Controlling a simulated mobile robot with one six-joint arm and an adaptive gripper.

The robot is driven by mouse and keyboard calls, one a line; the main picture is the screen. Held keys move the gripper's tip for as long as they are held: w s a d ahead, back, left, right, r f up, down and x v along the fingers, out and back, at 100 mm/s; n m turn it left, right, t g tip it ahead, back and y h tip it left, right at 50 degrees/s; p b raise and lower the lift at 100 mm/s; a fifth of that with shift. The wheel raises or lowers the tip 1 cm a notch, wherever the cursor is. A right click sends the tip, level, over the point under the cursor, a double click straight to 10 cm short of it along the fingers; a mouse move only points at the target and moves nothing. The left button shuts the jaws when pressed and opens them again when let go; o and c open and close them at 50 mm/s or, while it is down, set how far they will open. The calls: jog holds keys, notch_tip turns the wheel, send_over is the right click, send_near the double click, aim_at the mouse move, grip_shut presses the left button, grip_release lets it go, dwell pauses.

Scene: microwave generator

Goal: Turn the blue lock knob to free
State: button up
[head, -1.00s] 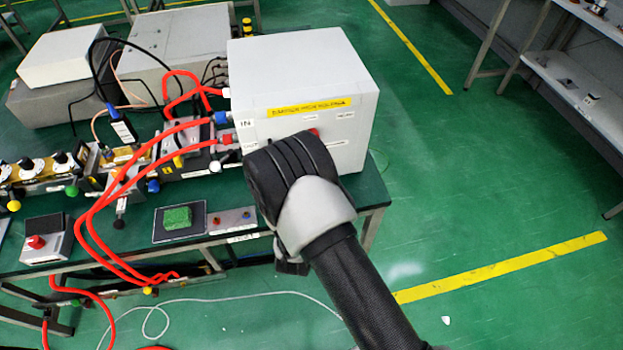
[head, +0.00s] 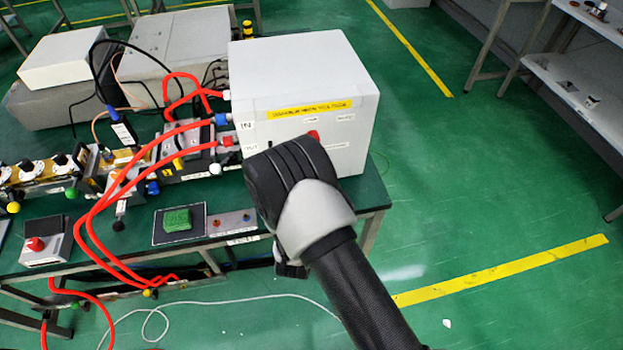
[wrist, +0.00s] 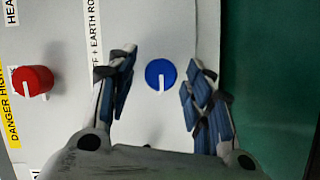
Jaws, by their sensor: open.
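The blue lock knob (wrist: 160,74) is a round blue disc with a white pointer mark, on the pale front panel in the wrist view. Its mark points toward the bottom of that picture. My gripper (wrist: 158,72) is open, with one finger on each side of the knob and a visible gap on both sides. No contact shows. In the head view my arm's dark end (head: 290,180) covers the lower front of the white high-voltage box (head: 300,65), so the blue knob and my fingertips are hidden there.
A red knob (wrist: 33,81) sits left of the blue one on the same panel. Red hoses (head: 110,195) run to the box's left side.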

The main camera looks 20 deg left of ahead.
jog(key=shift+s, duration=0.15)
jog(key=s+d+r, duration=0.1)
jog(key=s+d, duration=0.1)
jog(key=s, duration=0.9)
jog(key=shift+s, duration=0.3)
jog(key=shift+r, duration=0.1)
jog(key=w+r+m+g+h, duration=0.1)
jog(key=w+r+m+g, duration=0.2)
jog(key=w+m, duration=0.25)
jog(key=w+d+r+m+g+y, duration=0.1)
jog(key=d+r+m+g, duration=0.2)
jog(key=r, duration=0.5)
jog(key=w+d+r+m+g, duration=0.1)
jog(key=d+r+m+g, duration=0.15)
jog(key=d+r, duration=0.4)
jog(key=s+d+r+m+g+h, duration=0.1)
jog(key=s+d+r+m+g, duration=0.1)
jog(key=s+d, duration=0.8)
jog(key=s+d+r+m+g+h, duration=0.1)
jog(key=s+d+r+m+h, duration=0.1)
jog(key=s+d+r+m, duration=0.2)
jog(key=s+d+r, duration=0.3)
jog(key=s+d, duration=0.3)
jog(key=s, duration=0.2)
jog(key=shift+s+d+r+g, duration=0.2)
jog(key=shift+s+d+g, duration=0.15)
jog(key=shift+d, duration=0.05)
